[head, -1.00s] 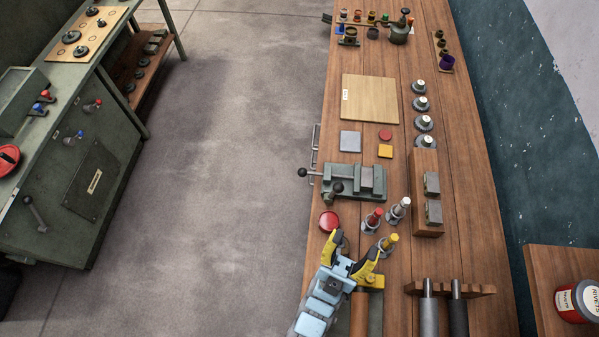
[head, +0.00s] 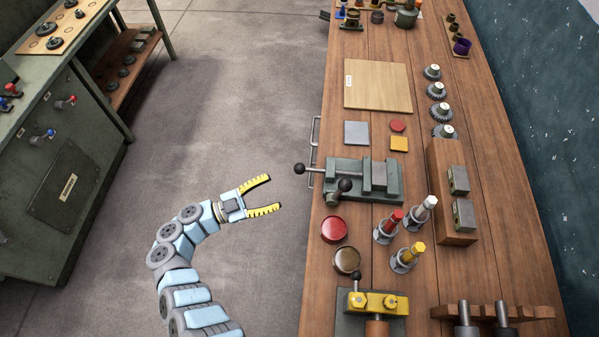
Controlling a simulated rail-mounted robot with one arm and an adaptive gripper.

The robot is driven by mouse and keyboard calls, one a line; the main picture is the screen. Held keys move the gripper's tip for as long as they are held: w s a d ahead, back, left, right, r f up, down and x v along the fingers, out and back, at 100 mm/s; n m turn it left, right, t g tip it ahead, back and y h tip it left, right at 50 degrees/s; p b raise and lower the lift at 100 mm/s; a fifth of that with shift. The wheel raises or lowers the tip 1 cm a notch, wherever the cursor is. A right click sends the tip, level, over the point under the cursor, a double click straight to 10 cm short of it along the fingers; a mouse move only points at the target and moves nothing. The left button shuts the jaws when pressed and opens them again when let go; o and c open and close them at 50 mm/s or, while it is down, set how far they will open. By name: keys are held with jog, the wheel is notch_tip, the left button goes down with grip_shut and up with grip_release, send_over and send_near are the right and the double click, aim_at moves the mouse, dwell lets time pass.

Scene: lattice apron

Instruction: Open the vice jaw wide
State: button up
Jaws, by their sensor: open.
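The grey-green vice (head: 366,179) sits on the wooden bench near its left edge. Its screw handle with black ball ends (head: 321,178) sticks out to the left, past the bench edge. The vice's sliding jaw (head: 376,177) and fixed jaw look close together; I cannot tell the exact gap. My gripper (head: 272,194) has yellow fingers spread open and is empty. It is over the floor left of the bench, to the left of and slightly below the vice handle in the head view, and touches nothing.
A yellow clamp-like fixture (head: 378,303) is at the near edge. A metal rail handle (head: 314,150) runs along the bench side.

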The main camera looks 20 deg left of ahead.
aim_at(300, 168)
jog(key=s+a+f+n+y+b, duration=0.1)
jog(key=s+a+f+n+y, duration=0.15)
jog(key=a, duration=0.55)
jog(key=x, duration=1.8)
jog(key=shift+w+r+p, duration=0.15)
jog(key=shift+r+p, duration=0.05)
jog(key=shift+p, duration=0.1)
jog(key=shift+c, duration=0.3)
grip_shut()
jog(key=shift+h, duration=0.25)
